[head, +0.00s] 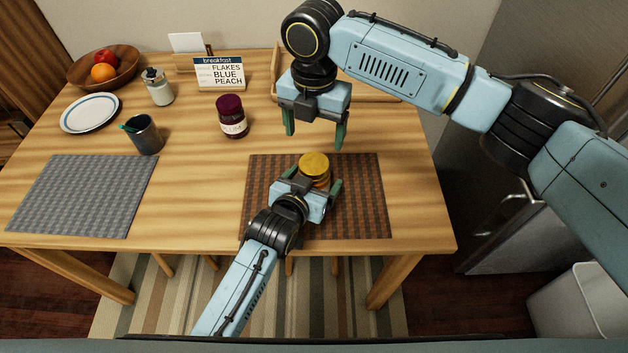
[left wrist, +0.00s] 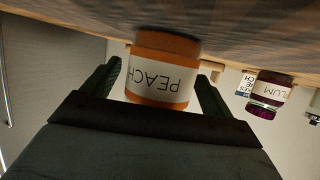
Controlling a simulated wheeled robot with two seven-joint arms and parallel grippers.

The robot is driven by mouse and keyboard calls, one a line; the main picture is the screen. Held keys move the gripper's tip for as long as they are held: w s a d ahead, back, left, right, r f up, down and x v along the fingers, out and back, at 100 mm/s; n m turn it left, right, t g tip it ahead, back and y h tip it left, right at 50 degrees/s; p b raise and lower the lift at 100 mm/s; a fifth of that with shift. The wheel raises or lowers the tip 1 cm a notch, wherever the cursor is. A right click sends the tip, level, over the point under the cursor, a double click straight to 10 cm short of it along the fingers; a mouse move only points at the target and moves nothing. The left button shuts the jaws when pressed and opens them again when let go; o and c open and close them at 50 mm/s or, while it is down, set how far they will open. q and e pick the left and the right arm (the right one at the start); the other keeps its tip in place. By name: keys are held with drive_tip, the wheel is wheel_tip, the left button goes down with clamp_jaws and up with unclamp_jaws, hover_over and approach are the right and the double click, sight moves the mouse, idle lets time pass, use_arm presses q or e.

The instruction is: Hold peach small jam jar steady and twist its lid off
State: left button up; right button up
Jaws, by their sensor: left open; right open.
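The peach small jam jar (head: 316,181) stands upright on the brown woven mat, with its golden-yellow lid (head: 314,163) on top. In the upside-down left wrist view, the orange jar (left wrist: 163,72) shows a white PEACH label. My left gripper (head: 312,178) is open, with one finger on each side of the jar; small gaps show between fingers and glass in the left wrist view (left wrist: 157,85). My right gripper (head: 315,140) is open and empty, pointing down, raised above the table and just behind the lid in the head view. The left gripper hides the jar's lower part there.
A plum jar (head: 232,117) stands left of the brown mat (head: 365,205). The grey mat (head: 85,195) is bare.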

use_arm(q)
drive_tip(key=shift+w+d+f, duration=0.1)
drive_tip(key=shift+w, duration=0.2)
drive_tip(key=shift+c, duration=0.4)
